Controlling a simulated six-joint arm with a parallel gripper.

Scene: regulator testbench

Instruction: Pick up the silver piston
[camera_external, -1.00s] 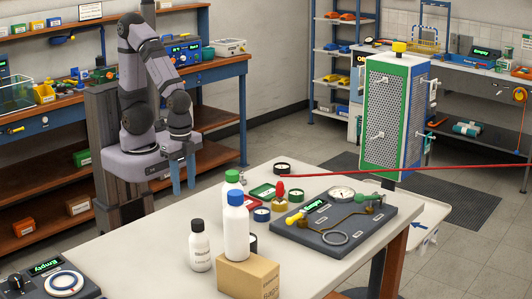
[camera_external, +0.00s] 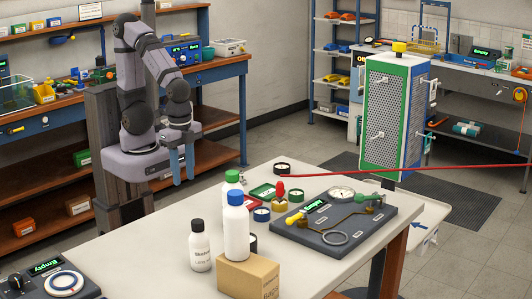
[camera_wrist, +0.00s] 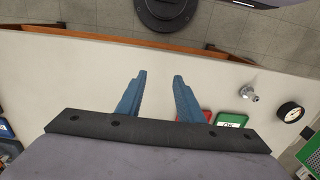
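A small silver piece (camera_wrist: 250,92), which looks like the piston, lies on the white table to the right of my gripper (camera_wrist: 158,80) in the wrist view. My gripper's two blue fingers are spread apart with nothing between them. In the external view my gripper (camera_external: 181,163) hangs down near the table's far left edge, apart from the objects. I cannot make out the silver piece clearly in the external view.
The table (camera_external: 140,240) holds a dark gauge (camera_external: 283,168), a green box (camera_external: 262,191), bottles (camera_external: 236,230), a cardboard box (camera_external: 248,277) and a dark regulator panel (camera_external: 333,220). The table's left side is mostly bare.

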